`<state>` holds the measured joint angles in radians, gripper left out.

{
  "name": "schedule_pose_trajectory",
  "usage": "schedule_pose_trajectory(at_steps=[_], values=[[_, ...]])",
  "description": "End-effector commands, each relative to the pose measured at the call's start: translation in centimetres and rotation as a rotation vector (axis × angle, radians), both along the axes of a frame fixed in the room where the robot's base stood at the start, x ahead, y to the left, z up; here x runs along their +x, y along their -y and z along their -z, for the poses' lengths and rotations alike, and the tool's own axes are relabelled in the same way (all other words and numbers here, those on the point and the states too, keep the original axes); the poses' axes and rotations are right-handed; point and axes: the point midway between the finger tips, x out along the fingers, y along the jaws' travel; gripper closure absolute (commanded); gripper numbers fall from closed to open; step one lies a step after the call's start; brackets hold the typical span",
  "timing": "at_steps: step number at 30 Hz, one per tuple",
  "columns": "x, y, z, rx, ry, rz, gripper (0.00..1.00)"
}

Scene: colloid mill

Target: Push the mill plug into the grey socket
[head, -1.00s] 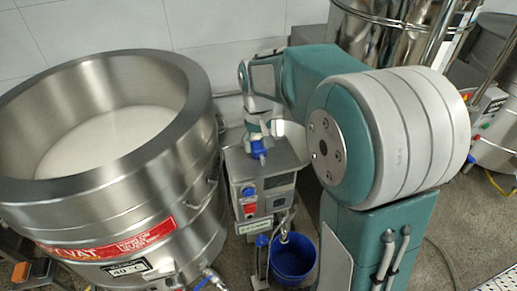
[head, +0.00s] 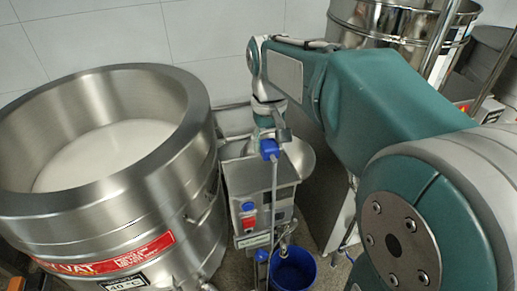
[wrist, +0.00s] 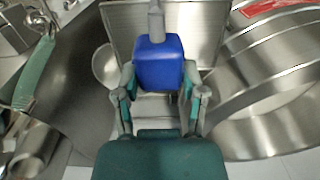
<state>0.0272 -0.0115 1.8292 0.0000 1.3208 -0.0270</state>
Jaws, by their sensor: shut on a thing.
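The blue mill plug (head: 269,149) is in my gripper (head: 270,132), in front of the mill's steel hopper. Its grey cable (head: 274,190) hangs down past the mill front. In the wrist view the blue plug (wrist: 158,62) sits between the two fingers of my gripper (wrist: 160,88), which are shut on it. The cable end of the plug points to the top of that view. The steel mill (head: 285,192) has a red switch and blue parts on its front. I cannot make out the grey socket in either view.
A large steel vat (head: 110,195) with white liquid stands close on the left. A blue bucket (head: 293,267) stands on the floor below the mill. A shiny steel drum (head: 400,25) is at the back right. The tiled wall (head: 200,40) is behind.

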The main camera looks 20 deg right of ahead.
Motion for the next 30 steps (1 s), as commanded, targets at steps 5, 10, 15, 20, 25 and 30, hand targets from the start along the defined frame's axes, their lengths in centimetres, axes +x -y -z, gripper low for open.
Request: schedule_pose_trajectory(at_steps=[5, 10, 15, 20, 25, 30], values=[[-4.2, 0.7, -1.7, 0.000, 0.001, 0.001, 0.89], [-6.8, 1.2, -2.8, 0.000, -0.001, 0.001, 0.89], [-8.2, 1.4, -3.4, 0.000, -0.002, 0.000, 0.89], [-8.4, 1.5, -3.5, 0.000, -0.004, 0.000, 0.89], [-8.4, 1.5, -3.5, 0.000, -0.004, 0.000, 0.89], [-8.4, 1.5, -3.5, 0.000, -0.003, 0.000, 0.89]])
